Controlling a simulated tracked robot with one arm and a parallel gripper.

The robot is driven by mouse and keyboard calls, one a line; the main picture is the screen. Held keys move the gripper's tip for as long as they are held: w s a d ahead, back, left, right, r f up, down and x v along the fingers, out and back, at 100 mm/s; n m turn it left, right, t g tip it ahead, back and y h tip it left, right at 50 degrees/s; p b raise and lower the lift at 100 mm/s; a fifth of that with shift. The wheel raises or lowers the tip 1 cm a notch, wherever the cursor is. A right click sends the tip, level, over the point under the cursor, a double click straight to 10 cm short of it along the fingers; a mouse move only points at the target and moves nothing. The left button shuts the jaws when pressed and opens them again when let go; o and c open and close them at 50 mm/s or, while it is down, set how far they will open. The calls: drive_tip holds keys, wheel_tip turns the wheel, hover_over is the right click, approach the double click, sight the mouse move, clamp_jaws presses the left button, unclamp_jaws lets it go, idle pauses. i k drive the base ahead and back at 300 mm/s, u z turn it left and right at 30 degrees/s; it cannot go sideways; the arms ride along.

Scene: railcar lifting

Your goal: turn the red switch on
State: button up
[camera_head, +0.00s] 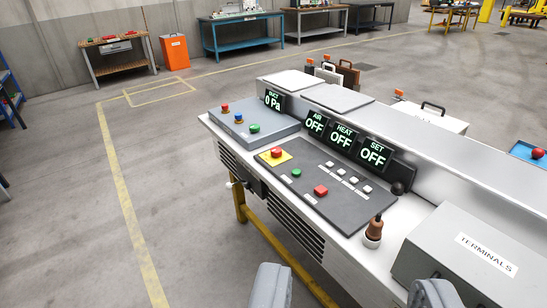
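A black control panel lies on the grey console. It carries a red mushroom button (277,152) on a yellow square and a squarer red button (321,190) nearer me. A smaller red knob (225,108) stands on the grey box at the panel's left. I cannot tell which of these is the red switch. Displays behind the panel read AIR OFF (315,124), HEAT OFF (342,135) and SET OFF (373,153). My gripper (352,287) is open and empty at the bottom edge, its two grey fingers wide apart, nearer me than the buttons and touching none.
A brown-handled lever (374,230) stands upright near the panel's right corner. A grey TERMINALS box (470,258) is at the right. Green buttons (254,128) and several white buttons (340,172) sit near the red ones. Open floor (60,200) lies left of the console.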

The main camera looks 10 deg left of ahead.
sight(276, 152)
drive_tip(key=u, duration=0.2)
drive_tip(key=i, duration=1.45)
drive_tip(key=z, duration=0.45)
